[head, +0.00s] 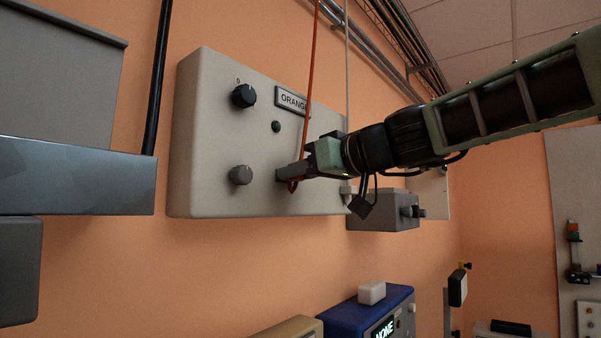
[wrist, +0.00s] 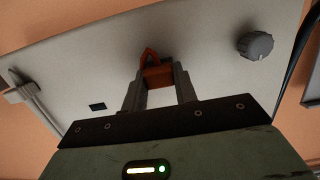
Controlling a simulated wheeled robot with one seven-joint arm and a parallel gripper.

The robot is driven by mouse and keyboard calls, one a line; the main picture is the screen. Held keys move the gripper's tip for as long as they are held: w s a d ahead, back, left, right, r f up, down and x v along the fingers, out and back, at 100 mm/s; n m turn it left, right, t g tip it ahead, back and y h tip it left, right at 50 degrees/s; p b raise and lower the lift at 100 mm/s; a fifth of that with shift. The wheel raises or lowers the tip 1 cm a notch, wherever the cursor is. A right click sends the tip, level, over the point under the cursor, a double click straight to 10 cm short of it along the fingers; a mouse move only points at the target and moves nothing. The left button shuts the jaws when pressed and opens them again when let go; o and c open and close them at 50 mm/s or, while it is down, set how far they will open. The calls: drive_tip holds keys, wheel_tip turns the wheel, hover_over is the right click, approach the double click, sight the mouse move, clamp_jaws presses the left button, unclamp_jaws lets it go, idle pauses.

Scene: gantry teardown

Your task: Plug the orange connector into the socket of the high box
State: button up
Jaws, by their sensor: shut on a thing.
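The high box (head: 215,130) is a pale grey case on the orange wall, with a label reading "ORANG…", partly covered. My gripper (head: 287,173) is at the lower right of its front face, fingertips close to the panel. In the wrist view, my gripper (wrist: 159,92) is shut on the orange connector (wrist: 158,75), which sits between the fingertips against or just off the panel; I cannot tell whether it is in a socket. The orange cable (head: 312,60) hangs from above and loops at the fingertips.
The box carries a black knob (head: 243,96), a grey knob (head: 240,175) and a dark round button (head: 276,126). A pale cable (head: 347,80) runs down beside its right side. A smaller grey box (head: 380,218) is below right. A grey shelf (head: 80,175) juts in at left.

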drive_tip(key=shift+w+a, duration=0.3)
drive_tip(key=o, duration=1.2)
drive_tip(key=shift+a, duration=0.1)
drive_tip(key=shift+c, duration=0.2)
drive_tip(key=shift+s, duration=0.1)
drive_tip(key=shift+s+d+b, duration=0.25)
drive_tip(key=shift+d+b, duration=0.1)
drive_tip(key=b+v, duration=0.8)
drive_tip(key=v, duration=1.2)
drive_tip(key=shift+d+f, duration=0.25)
drive_tip(key=shift+d, duration=0.1)
